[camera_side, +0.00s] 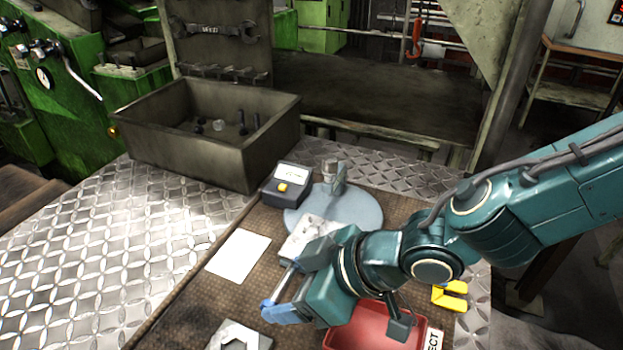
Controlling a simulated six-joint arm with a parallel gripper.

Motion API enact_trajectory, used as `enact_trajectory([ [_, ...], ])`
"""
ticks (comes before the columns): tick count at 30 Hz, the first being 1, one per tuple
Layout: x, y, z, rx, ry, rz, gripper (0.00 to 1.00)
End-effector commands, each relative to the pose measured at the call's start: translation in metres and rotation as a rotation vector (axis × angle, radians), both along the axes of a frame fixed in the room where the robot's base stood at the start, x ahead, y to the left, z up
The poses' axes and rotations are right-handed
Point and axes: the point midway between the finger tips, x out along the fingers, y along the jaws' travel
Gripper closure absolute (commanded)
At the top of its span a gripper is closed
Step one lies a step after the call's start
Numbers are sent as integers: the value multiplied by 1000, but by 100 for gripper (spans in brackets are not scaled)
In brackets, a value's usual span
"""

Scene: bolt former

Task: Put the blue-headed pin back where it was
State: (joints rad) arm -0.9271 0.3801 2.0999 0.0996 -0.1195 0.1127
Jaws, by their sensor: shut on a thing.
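My gripper (279,300) is at the lower middle of the side view, reaching down and left over the brown mat (190,290). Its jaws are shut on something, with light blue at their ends. I cannot tell whether this blue is a pin's head or part of the jaws. No blue-headed pin shows clearly elsewhere. A grey metal box (200,158) at the back left holds several small dark upright pieces (243,124), too small to tell their head colour. A pale plate (310,238) lies just behind my gripper and is partly hidden by it.
A round grey-blue disc (355,212) bears a metal fixture (333,176). Left of it is a dark meter box (286,186). A white sheet (238,256), red tray (370,333), yellow block (450,296) and pale holed piece (240,336) surround my gripper. The left tabletop is clear.

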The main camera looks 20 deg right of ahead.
Motion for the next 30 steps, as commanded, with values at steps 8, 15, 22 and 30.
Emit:
enact_trajectory([
  [8,0,0,-30,-1,1,0,57],
  [15,0,0,-32,3,-1,0,57],
  [22,0,0,-35,2,0,0,57],
  [30,0,0,-35,1,0,1,19],
])
